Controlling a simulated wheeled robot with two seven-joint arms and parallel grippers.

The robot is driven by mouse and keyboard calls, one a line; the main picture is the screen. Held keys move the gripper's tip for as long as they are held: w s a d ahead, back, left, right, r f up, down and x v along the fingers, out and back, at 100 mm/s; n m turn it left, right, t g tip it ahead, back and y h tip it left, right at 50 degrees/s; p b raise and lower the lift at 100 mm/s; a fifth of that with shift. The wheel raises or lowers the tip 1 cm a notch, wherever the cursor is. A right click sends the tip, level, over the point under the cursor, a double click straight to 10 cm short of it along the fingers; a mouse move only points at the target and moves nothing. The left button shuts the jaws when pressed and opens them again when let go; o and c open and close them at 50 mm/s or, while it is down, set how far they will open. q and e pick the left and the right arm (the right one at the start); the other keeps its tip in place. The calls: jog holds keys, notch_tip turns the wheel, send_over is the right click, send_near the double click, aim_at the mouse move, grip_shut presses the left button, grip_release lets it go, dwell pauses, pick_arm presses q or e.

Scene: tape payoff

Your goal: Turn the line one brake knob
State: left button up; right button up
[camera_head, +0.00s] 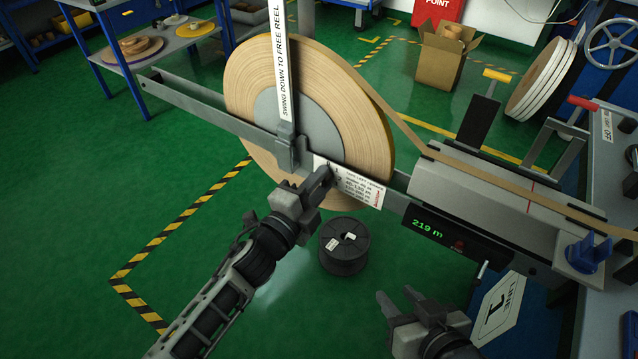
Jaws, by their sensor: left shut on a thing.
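The large tan tape reel (245,85) stands upright on the line one payoff arm (200,105). My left gripper (322,182) reaches up in front of the reel's lower hub, at the left edge of a white placard (362,188). It is shut on a small dark part there, apparently the brake knob, which the fingers mostly hide. My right gripper (400,300) is open and empty at the lower right, below the green "219 m" display (427,228) and apart from the machine.
An upright bar (283,60) marked "swing down to free reel" crosses the reel. Tape (402,125) runs from the reel over the grey machine housing (480,200). A black spool (344,246) sits on the floor. A blue table (150,50) stands at the back left; the left floor is clear.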

pick_arm(q)
jog(key=shift+f, duration=0.1)
dwell(0.4)
jog(key=o, duration=1)
jog(key=v, duration=1.6)
jog(key=s+a+f+n+g+y+p, duration=0.1)
jog(key=s+a+f+n+g+y, duration=0.1)
jog(key=n, duration=0.8)
jog(key=s+a+f+n+g+y+p, duration=0.1)
jog(key=s+a+f+n+g+y, duration=0.1)
jog(key=n, duration=0.8)
jog(key=s+a+f+y, duration=0.1)
jog(key=s+y, duration=0.1)
jog(key=shift+s+f+n+y, duration=0.15)
jog(key=shift+s+n+y, duration=0.15)
jog(key=shift+y, duration=0.1)
